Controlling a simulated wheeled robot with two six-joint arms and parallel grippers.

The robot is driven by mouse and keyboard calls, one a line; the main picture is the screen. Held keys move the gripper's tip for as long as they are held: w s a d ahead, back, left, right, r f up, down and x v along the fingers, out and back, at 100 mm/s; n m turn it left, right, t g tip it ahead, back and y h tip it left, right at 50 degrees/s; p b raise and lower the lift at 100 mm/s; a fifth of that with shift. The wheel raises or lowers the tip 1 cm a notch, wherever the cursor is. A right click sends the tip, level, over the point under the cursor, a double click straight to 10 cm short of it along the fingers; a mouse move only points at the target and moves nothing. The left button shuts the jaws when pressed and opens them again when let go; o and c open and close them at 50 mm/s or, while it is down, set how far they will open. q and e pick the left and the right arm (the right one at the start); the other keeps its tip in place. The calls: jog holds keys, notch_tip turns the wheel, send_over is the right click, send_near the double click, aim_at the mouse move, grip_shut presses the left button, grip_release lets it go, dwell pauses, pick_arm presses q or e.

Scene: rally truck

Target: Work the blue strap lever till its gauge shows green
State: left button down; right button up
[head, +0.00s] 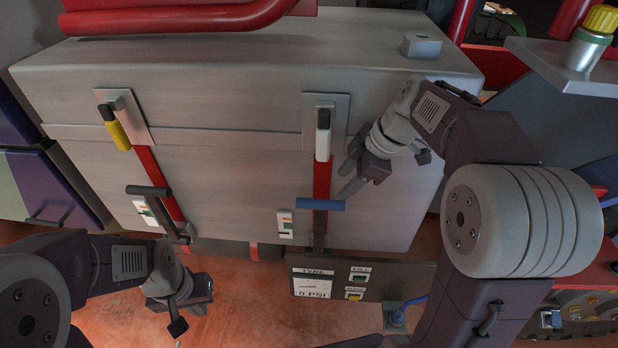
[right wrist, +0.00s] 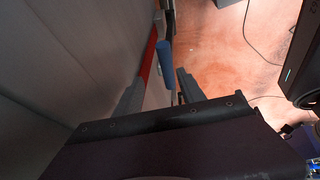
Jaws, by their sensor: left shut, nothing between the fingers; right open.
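The blue strap lever (head: 321,204) is a blue crossbar on a dark arm, low on a red strap down the front of the grey metal box. Its gauge (head: 285,224) is a small white plate with coloured marks just left of the strap; its reading is too small to tell. My right gripper (head: 346,174) is open and empty, just above and right of the blue bar. In the right wrist view the blue bar (right wrist: 165,60) shows between and beyond the open fingertips (right wrist: 160,80), apparently apart from them. My left gripper (head: 180,322) is shut and empty at lower left, away from the levers.
A second red strap with a black lever (head: 148,191) and its own gauge (head: 145,212) is on the left of the box (head: 230,190). Latches with yellow (head: 118,135) and white (head: 322,145) grips sit above. A tyre panel (head: 314,283) stands below the blue lever.

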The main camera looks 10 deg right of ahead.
aim_at(330, 202)
jog(key=x, duration=0.2)
jog(key=p+x, duration=0.1)
jog(key=x, duration=0.4)
jog(key=shift+s+a+f+p, duration=0.1)
jog(key=shift+s+f+p, duration=0.2)
jog(key=shift+a+f, duration=0.15)
jog(key=shift+f, duration=0.1)
jog(key=shift+s+a, duration=0.1)
jog(key=shift+s, duration=0.25)
pick_arm(q)
jog(key=shift+s+a+r, duration=0.1)
jog(key=shift+s+r, duration=0.25)
jog(key=shift+r, duration=0.2)
jog(key=shift+s+r, duration=0.3)
jog(key=shift+r, duration=0.25)
pick_arm(e)
jog(key=shift+w+f, duration=0.1)
jog(key=shift+w, duration=0.1)
grip_shut()
